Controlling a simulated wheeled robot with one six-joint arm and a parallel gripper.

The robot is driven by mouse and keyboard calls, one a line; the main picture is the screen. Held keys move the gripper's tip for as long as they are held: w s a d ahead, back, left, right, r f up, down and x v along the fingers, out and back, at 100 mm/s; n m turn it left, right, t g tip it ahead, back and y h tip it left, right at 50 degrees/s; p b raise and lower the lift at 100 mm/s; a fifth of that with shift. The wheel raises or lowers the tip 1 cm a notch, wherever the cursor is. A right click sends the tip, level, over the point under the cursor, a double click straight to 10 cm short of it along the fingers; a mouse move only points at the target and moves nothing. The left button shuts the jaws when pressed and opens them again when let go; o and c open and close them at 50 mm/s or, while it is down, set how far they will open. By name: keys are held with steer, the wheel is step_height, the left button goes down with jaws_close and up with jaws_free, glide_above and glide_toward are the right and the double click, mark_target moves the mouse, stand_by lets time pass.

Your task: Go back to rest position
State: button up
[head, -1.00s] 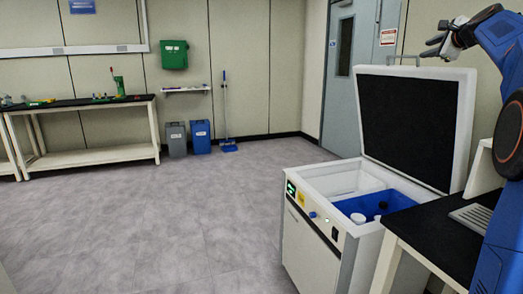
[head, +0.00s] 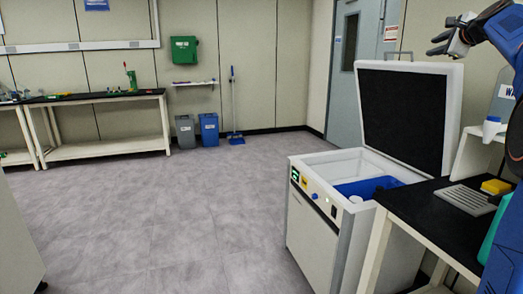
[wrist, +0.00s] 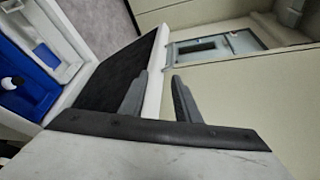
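My gripper (head: 446,36) is raised at the upper right of the head view, above and in front of the freeze dryer's open lid (head: 408,113). In the wrist view my gripper (wrist: 160,82) has its two dark fingers apart, with nothing between them. The freeze dryer (head: 318,222) stands at the right with its lid upright. Its blue inside (head: 370,186) holds a white item and a dark item. My blue arm covers part of the right edge.
A black-topped bench (head: 428,213) with a grey rack (head: 465,200) and a yellow item (head: 496,187) stands right of the dryer. A long table (head: 100,97), a grey bin (head: 185,132) and a blue bin (head: 208,129) line the back wall. The middle floor is clear.

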steer(key=s+a+f+n+g+y, duration=0.2)
steer(key=s+a+f+n+g, duration=0.7)
steer(key=s+a+f, duration=1.6)
steer(key=s+a+f+n, duration=0.2)
steer(key=s+f+n, duration=0.2)
steer(key=s+f, duration=0.5)
steer(key=s+a+f+n+g+h, duration=0.1)
steer(key=s+a+f+n, duration=0.1)
steer(key=s+f+n, duration=0.3)
steer(key=s+a+f+n+g, duration=0.1)
steer(key=s+a+f+n, duration=0.2)
steer(key=s+f, duration=1)
steer(key=shift+s+f+n, duration=0.4)
steer(key=shift+s+n, duration=0.35)
steer(key=shift+n, duration=0.05)
